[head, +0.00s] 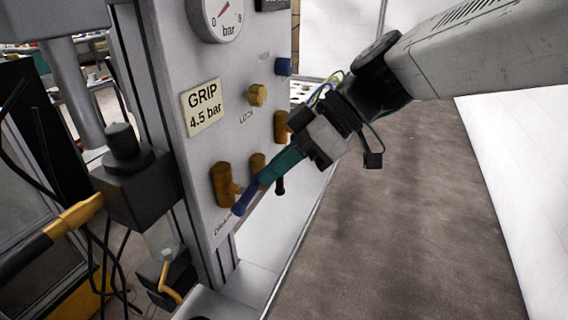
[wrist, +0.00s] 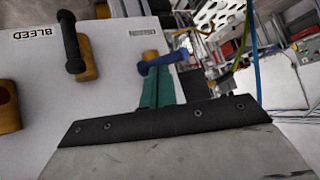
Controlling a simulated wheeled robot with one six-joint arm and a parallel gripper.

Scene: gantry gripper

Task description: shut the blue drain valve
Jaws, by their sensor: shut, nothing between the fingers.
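The blue drain valve has a blue lever handle (head: 243,199) and a brass body (head: 222,186), low on the grey panel in the head view. The handle slants down and left, toward the small DRAIN label (head: 223,225). My gripper (head: 264,178) is shut and empty, its teal fingertips at the handle's upper end. In the wrist view the blue handle (wrist: 175,58) lies crosswise at the tips of my fingers (wrist: 159,74). I cannot tell whether they touch. The brass body is mostly hidden behind the handle there.
A black-handled valve (wrist: 72,42) stands beside the BLEED label (wrist: 32,33). The panel (head: 190,140) also carries a pressure gauge (head: 215,17), a yellow knob (head: 257,95) and a GRIP label (head: 203,106). The brown floor (head: 420,220) right of the panel is clear.

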